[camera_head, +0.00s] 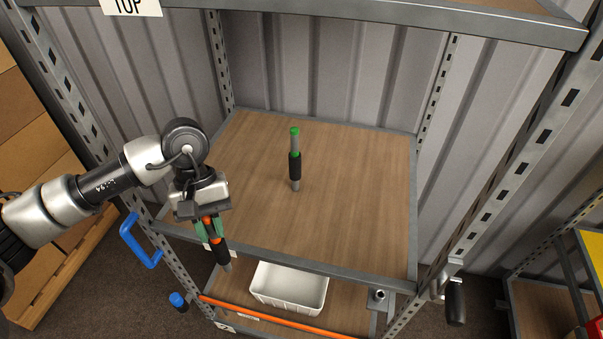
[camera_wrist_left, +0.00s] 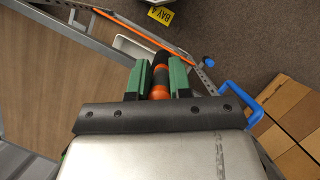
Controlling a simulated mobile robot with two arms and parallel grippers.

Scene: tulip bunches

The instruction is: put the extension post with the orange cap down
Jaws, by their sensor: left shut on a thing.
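My left gripper (camera_head: 211,230) has green fingers shut on the extension post with the orange cap (camera_head: 222,254). The post has orange parts, a black sleeve and a grey lower end. It hangs slightly tilted, near the front left edge of the wooden shelf (camera_head: 345,215), with its lower end over the view of the lower level. In the left wrist view the post (camera_wrist_left: 161,74) sits between the two green fingers (camera_wrist_left: 161,82), its orange part closest to the palm. My right gripper is in neither view.
A post with a green cap (camera_head: 295,166) stands upright on the shelf; wood around it is bare. Below are a white bin (camera_head: 289,288) and an orange bar (camera_head: 270,317). A blue handle (camera_head: 139,243) is at the left upright. A grey beam (camera_head: 480,22) crosses above.

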